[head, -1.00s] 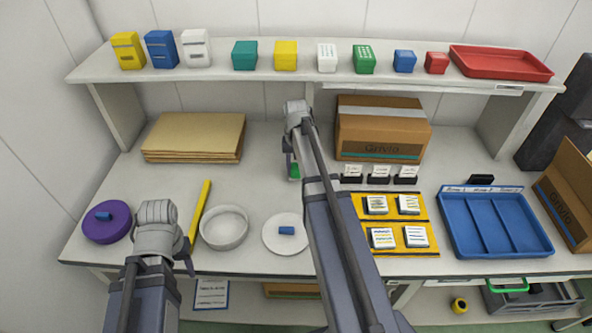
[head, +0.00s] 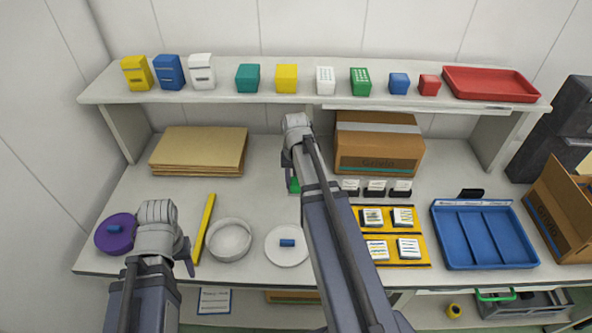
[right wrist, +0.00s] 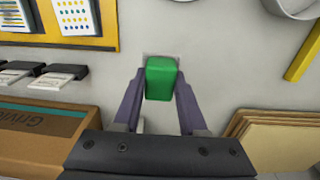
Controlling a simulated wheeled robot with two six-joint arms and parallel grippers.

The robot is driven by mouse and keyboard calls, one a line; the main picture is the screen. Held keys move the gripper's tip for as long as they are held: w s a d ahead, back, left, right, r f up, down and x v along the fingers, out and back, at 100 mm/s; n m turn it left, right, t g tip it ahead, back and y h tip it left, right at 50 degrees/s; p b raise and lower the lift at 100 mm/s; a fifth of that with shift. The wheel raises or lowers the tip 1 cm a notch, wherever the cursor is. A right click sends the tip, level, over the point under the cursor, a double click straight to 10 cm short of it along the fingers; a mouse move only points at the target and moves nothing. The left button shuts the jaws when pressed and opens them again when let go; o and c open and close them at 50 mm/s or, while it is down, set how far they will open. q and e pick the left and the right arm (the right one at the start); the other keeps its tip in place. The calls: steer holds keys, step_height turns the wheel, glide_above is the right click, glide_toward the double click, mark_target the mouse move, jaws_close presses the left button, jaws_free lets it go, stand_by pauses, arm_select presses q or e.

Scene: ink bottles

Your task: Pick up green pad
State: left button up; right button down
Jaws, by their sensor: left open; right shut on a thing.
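The green pad (right wrist: 161,80) is a small green block between the two fingers of my right gripper (right wrist: 160,92), which is shut on it. A thin pale edge shows just beyond the pad. In the head view, a sliver of the green pad (head: 295,187) shows below my right gripper (head: 290,176), left of the cardboard box; my arm hides the rest. I cannot tell whether the pad touches the table. My left gripper (head: 176,258) is open and empty over the front left of the table, near the purple round lid (head: 116,240).
A yellow stick (head: 205,226), a white bowl (head: 229,240) and a white dish (head: 288,258) line the front. Brown folders (head: 198,152) and a cardboard box (head: 379,145) stand at the back, under a shelf (head: 220,97). Yellow trays and a blue tray (head: 484,258) are right.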

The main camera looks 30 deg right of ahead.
steer(key=s+a, duration=0.6)
steer(key=s, duration=0.4)
